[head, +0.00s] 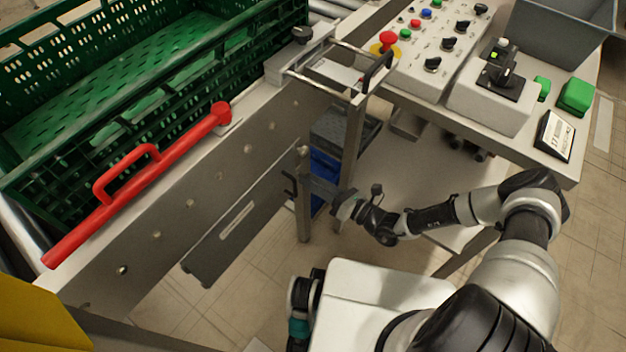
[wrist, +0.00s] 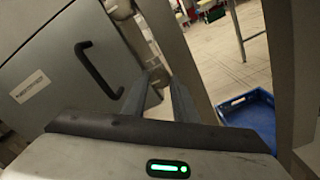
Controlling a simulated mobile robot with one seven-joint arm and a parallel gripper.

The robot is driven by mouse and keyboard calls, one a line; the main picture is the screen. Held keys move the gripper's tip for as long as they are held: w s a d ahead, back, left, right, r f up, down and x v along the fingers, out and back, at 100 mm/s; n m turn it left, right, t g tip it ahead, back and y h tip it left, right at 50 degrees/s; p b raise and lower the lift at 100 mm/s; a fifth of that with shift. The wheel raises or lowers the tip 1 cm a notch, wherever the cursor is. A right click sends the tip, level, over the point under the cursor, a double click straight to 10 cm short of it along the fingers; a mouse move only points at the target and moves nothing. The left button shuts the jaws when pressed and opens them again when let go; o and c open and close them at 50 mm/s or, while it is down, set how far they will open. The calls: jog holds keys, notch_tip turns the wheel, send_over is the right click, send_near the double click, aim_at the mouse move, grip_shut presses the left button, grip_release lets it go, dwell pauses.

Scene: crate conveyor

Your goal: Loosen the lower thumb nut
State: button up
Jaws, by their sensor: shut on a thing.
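The lower thumb nut (wrist: 153,97) is a small rounded metal piece, partly hidden between the fingers of my gripper (wrist: 158,82) in the wrist view. The two dark fingers are closed on it from either side. An upper metal nut (wrist: 120,9) shows above it in the wrist view, and a knob also shows on the post in the head view (head: 304,150). In the head view my gripper (head: 308,185) reaches left to the post below that knob. The lower nut itself is hidden there by the gripper.
A grey panel with a black handle (wrist: 98,70) is left of the fingers. A metal post (head: 303,215) stands beside the gripper. A blue crate (wrist: 250,112) lies behind. The control table (head: 470,115) is above right, and the conveyor with a green crate (head: 150,85) is upper left.

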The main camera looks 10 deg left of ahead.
jog(key=shift+n, duration=0.3)
jog(key=o, duration=1.1)
jog(key=shift+c, duration=0.2)
jog(key=shift+d, duration=0.15)
jog(key=p+v, duration=0.1)
jog(key=v, duration=1.6)
jog(key=shift+s, duration=0.1)
